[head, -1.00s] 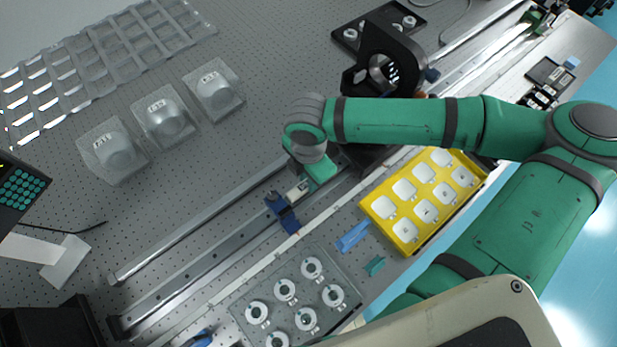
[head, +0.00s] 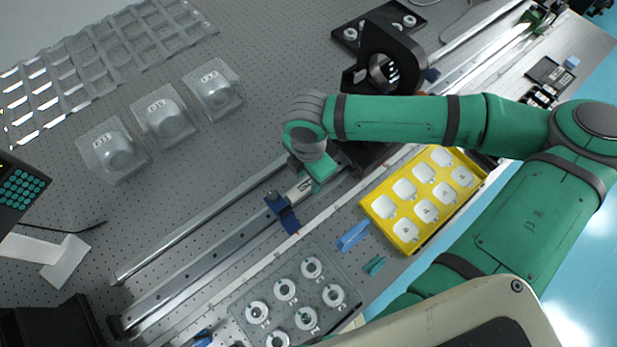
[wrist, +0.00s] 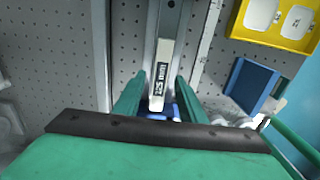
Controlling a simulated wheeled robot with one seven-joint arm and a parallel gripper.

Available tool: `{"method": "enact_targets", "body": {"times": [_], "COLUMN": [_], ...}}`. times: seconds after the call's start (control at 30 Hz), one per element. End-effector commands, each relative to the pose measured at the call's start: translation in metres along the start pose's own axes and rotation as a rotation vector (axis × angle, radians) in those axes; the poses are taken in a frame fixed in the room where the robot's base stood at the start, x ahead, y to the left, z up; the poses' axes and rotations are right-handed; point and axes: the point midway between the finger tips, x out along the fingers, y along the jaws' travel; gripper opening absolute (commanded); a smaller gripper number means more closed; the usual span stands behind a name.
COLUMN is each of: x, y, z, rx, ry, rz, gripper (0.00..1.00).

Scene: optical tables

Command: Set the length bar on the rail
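The length bar (wrist: 160,75) is a pale bar marked "125 mm". In the wrist view it lies lengthwise along the rail (wrist: 172,18); whether it rests fully on it I cannot tell. My gripper (wrist: 160,100) is open, with one finger on each side of the bar and a gap showing on both sides. In the head view my gripper (head: 316,172) is low over the rail (head: 200,268), at the upper right end of the bar (head: 299,190). A blue clamp (head: 282,212) sits on the rail at the bar's lower left end.
A yellow tray (head: 405,246) of white pieces lies right of the rail, with a blue piece (head: 352,237) near it. A clear plate (head: 297,262) of ring-shaped parts is in front. A black mount (head: 393,50) stands behind. A parallel bar (head: 200,222) runs left of the rail.

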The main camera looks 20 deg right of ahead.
Motion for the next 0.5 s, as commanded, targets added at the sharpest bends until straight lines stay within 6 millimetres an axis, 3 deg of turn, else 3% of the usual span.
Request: {"method": "enact_targets", "body": {"times": [0.3, 0.5], "x": [-0.063, -0.095], "y": [0.0, 0.0], "z": [0.001, 0.001], "rx": [0.001, 0.001], "ry": [-0.001, -0.001], "rz": [0.003, 0.002], "gripper": [0.37, 0.37]}}
